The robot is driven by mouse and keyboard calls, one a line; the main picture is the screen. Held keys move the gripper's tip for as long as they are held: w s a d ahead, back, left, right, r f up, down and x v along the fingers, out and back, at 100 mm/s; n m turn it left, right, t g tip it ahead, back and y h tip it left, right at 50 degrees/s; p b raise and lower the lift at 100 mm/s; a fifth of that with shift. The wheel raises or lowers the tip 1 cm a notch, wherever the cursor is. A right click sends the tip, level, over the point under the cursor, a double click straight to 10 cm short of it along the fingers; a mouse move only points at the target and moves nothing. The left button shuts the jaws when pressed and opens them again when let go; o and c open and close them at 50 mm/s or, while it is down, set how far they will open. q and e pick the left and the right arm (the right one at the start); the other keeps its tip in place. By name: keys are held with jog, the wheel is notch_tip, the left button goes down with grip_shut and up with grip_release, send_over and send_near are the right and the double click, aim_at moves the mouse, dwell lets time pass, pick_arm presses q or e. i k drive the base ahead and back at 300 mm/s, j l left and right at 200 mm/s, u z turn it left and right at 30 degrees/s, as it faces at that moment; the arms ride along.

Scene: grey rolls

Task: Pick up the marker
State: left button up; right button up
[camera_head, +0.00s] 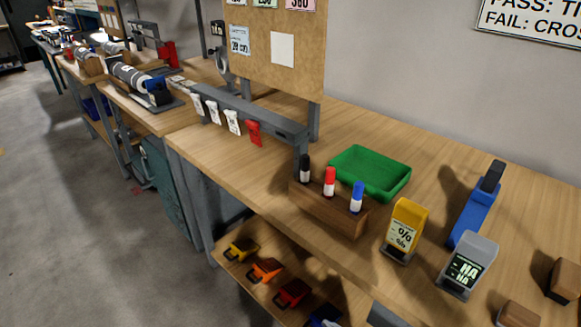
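Three markers stand upright in a brown wooden block (327,211) near the front edge of the workbench. The black-capped marker (305,169) is at the left, the red-capped marker (329,182) in the middle and the blue-capped marker (357,198) at the right. Their lower ends are hidden in the block. Neither of my grippers shows in the head view.
A green tray (370,173) stands right behind the block. A yellow meter (405,230), a grey meter (468,266) and a blue tool (474,207) stand to the right. A grey rail (240,113) with hanging tags is at the left. A lower shelf (228,256) holds several coloured items.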

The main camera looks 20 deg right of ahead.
aim_at(305, 160)
jog(key=z, duration=0.85)
